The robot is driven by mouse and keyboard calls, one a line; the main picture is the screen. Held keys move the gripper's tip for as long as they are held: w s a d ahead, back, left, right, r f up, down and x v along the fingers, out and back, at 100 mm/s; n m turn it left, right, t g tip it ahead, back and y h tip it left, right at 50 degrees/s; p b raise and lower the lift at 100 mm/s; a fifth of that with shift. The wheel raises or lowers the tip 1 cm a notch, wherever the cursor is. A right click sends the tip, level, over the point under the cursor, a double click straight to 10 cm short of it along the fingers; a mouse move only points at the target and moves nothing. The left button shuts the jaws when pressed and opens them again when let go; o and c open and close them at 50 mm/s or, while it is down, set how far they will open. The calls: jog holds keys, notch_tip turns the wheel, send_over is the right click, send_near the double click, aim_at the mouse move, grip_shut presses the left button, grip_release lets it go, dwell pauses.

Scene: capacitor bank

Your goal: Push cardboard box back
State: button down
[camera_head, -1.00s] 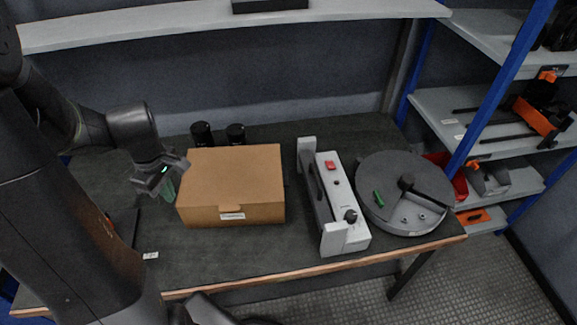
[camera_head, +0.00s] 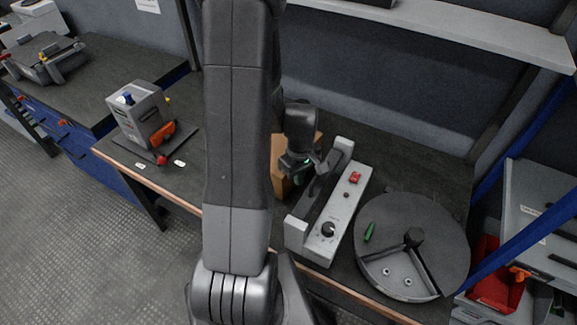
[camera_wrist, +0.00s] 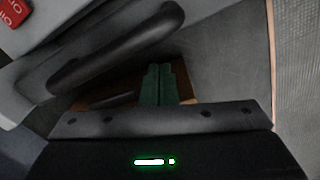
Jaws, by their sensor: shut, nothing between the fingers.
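The brown cardboard box (camera_head: 278,184) is on the dark workbench, mostly hidden behind my arm in the head view. Only strips of its side and top show there. In the wrist view, a brown patch (camera_wrist: 184,80) beside the fingers looks like part of it. My gripper (camera_head: 304,176) is over the box's right part, close to the grey device (camera_head: 342,205) with the red switch and black handle. Its green fingers (camera_wrist: 159,80) are together and empty in the wrist view. Whether they touch the box is hidden.
The grey device stands right of the box, its handle very near my gripper. A round grey tray (camera_head: 432,232) is farther right. A grey box-shaped unit (camera_head: 141,112) stands at the bench's left. A shelf (camera_head: 465,30) overhangs the back. Bare floor (camera_head: 95,245) lies at lower left.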

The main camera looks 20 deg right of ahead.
jog(key=shift+w+a, duration=0.25)
jog(key=shift+w, duration=0.35)
jog(key=shift+w+a, duration=0.25)
jog(key=shift+w, duration=0.35)
jog(key=shift+w+a, duration=0.2)
jog(key=shift+w, duration=0.4)
jog(key=shift+w+a, duration=0.2)
jog(key=shift+w, duration=0.35)
